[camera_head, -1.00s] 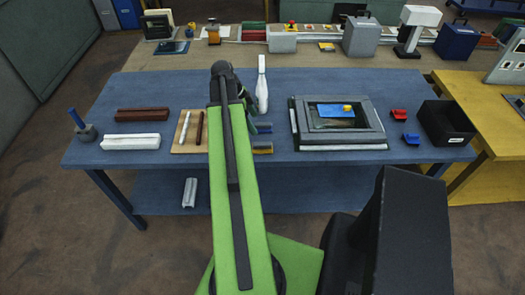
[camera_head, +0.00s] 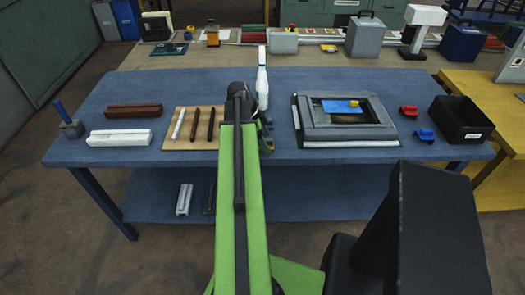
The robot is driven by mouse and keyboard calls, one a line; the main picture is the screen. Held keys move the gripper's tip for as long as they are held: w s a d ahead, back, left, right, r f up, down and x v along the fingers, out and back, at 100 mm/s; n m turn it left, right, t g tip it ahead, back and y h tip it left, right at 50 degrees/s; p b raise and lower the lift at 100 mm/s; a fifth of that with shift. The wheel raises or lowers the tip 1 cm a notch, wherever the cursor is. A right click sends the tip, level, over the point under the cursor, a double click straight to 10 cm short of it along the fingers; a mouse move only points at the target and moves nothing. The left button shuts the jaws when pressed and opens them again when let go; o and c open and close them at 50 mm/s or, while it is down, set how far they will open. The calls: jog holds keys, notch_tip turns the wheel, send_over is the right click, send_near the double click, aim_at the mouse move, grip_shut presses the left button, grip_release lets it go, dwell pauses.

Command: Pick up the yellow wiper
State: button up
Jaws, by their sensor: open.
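A small yellow-brown piece, which looks like the yellow wiper (camera_head: 267,147), lies near the table's front middle. It is mostly hidden behind my arm, with only its right end showing. A small teal and dark piece lies just behind it. My gripper (camera_head: 264,127) is at the far end of my green arm, over this spot. The arm covers most of it, and it is open. I cannot tell whether it touches the wiper.
A white bottle (camera_head: 262,82) stands close behind my gripper. A wooden board (camera_head: 172,142) with several rods lies left. A grey frame (camera_head: 345,133) with a blue sheet and yellow block lies right. Beyond are red (camera_head: 408,111) and blue (camera_head: 424,135) pieces and a black bin (camera_head: 461,119).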

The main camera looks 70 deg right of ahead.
aim_at(271, 139)
jog(key=c, duration=1.6)
jog(key=shift+r+p, duration=0.5)
jog(key=shift+p, duration=0.3)
notch_tip(271, 139, up, 4)
jog(key=p, duration=0.4)
jog(key=s+r+p, duration=0.2)
jog(key=s, duration=0.2)
jog(key=s+a+r+p, duration=0.1)
jog(key=s+r+p, duration=0.1)
jog(key=s, duration=0.1)
jog(key=s+r+p, duration=0.1)
jog(key=s+r, duration=0.1)
jog(key=s, duration=0.2)
jog(key=shift+s+a+p, duration=0.3)
jog(key=shift+p, duration=0.1)
